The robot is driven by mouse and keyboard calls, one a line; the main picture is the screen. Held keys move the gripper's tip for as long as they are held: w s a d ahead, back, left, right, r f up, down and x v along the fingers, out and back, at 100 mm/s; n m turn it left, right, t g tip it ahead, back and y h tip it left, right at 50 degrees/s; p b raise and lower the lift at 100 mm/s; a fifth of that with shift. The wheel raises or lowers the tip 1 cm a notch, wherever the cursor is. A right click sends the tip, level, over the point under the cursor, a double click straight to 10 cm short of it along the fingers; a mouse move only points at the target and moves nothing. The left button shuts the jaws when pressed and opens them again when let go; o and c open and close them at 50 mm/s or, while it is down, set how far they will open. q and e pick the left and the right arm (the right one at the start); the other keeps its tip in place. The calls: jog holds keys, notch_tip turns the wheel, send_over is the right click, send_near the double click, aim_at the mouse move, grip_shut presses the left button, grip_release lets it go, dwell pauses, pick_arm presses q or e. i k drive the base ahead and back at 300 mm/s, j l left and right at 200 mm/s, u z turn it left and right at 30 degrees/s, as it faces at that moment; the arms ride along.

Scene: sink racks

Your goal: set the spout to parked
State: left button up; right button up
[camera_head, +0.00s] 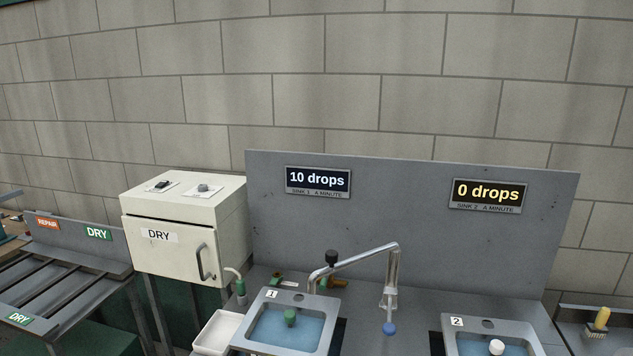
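The chrome spout (358,256) rises from a base behind sink 1 (258,325) and reaches to the right. Its far end turns down and carries a blue ball (389,328) at the bottom. In the picture that end hangs right of sink 1, over the counter between the two sinks. A black knob (331,258) stands near the spout's base. No mark that reads "parked" can be made out. Neither of my grippers is in view.
Sink 2 (534,338) holds a white one. A grey panel behind has displays reading 10 drops (317,181) and 0 drops (488,194). A DRY cabinet (165,258) and slatted rack (60,278) stand left.

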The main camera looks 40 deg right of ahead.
aim_at(331, 256)
jog(key=z, duration=1.4)
